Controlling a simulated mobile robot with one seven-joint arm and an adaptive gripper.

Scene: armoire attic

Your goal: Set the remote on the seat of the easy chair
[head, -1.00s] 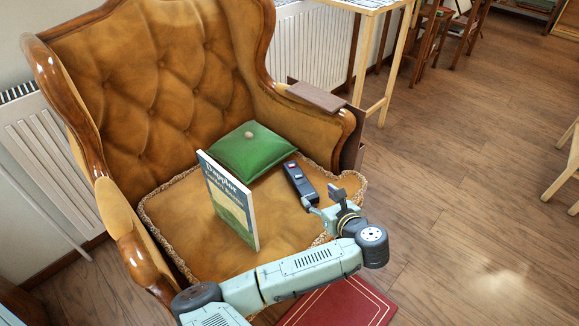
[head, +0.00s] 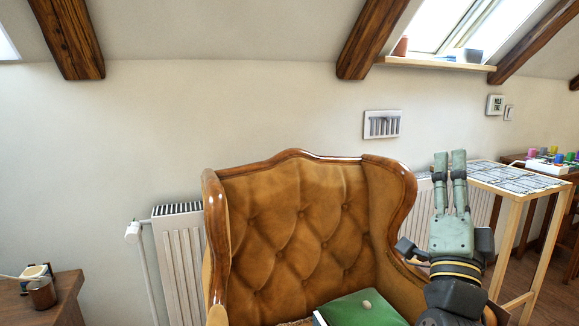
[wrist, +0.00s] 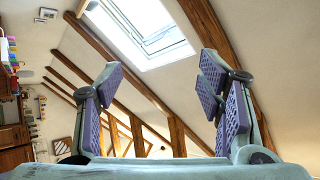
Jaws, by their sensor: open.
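The easy chair (head: 300,225) has a tufted tan leather back and a carved wooden frame. Its seat is almost wholly below the head view's lower edge.
A radiator (head: 178,255) stands left of the chair. A light wooden table (head: 515,183) stands at right, behind my arm. A small brown table (head: 58,292) is at far left.

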